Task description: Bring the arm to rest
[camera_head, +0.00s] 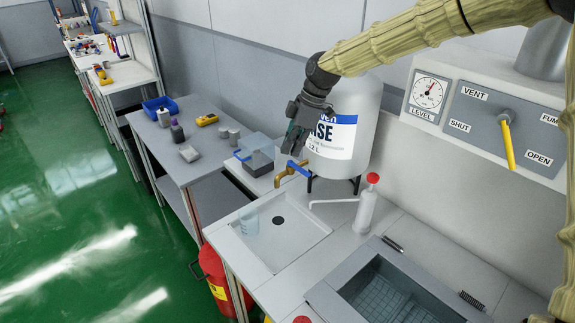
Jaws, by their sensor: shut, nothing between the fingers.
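My arm, in a ribbed yellowish sleeve, reaches in from the upper right. It ends in my dark gripper (292,146), which points downward. The gripper is shut and empty. In the picture it overlaps the left edge of a white rinse container (350,110) and covers part of its blue label. The brass tap (291,172) with a blue lever shows just below the fingertips. I cannot tell how far the gripper is from the container.
A wash bottle (366,210) with a red cap stands nearby. A grey basin (345,290) is at the front. A grey side table (160,172) carries small items. Green floor (70,190) is open at left.

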